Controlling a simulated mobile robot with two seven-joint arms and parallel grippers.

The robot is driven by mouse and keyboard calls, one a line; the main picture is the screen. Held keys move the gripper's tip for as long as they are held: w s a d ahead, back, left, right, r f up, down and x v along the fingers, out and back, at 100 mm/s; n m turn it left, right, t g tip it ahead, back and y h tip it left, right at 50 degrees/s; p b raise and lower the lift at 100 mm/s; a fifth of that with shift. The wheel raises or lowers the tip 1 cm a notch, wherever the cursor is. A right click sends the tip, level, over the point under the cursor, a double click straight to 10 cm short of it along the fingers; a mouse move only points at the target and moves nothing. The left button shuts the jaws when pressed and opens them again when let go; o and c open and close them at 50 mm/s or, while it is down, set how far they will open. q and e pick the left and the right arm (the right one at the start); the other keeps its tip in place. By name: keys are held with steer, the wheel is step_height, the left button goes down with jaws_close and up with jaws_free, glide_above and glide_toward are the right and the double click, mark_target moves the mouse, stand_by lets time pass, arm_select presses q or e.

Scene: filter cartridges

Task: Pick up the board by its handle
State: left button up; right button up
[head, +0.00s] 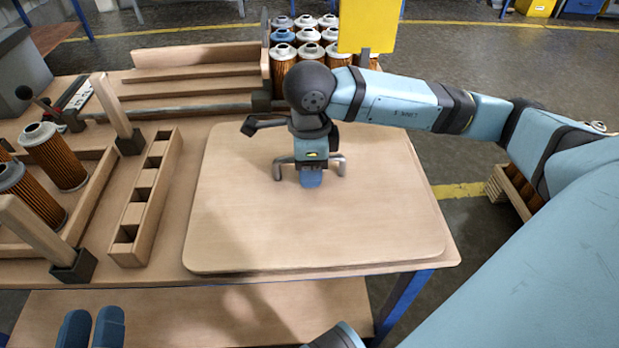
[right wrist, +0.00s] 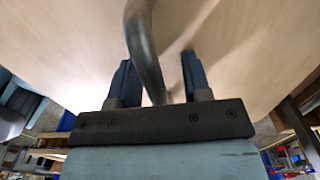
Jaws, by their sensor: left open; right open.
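The board (head: 240,225) is a pale wooden panel with rounded corners, lying flat on the workbench. Its grey bar handle (head: 279,171) stands near the middle of the board, partly hidden by my right gripper (head: 311,178). My right gripper points down over the handle and is open. In the right wrist view the handle (right wrist: 143,50) runs between the two blue fingers of the right gripper (right wrist: 158,82), with a gap showing on the right side. My left gripper (head: 92,328) is open and empty at the bottom left, in front of the bench.
A slotted wooden rack (head: 146,205) stands just left of the board. A wooden tray (head: 97,195) with filter cartridges (head: 54,157) is further left. More cartridges (head: 308,35) stand behind the board, beside a yellow panel (head: 369,25). A lower shelf (head: 200,315) lies in front.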

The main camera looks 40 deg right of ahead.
steer(key=shift+c, duration=0.3)
jaws_close()
steer(key=shift+r, duration=0.2)
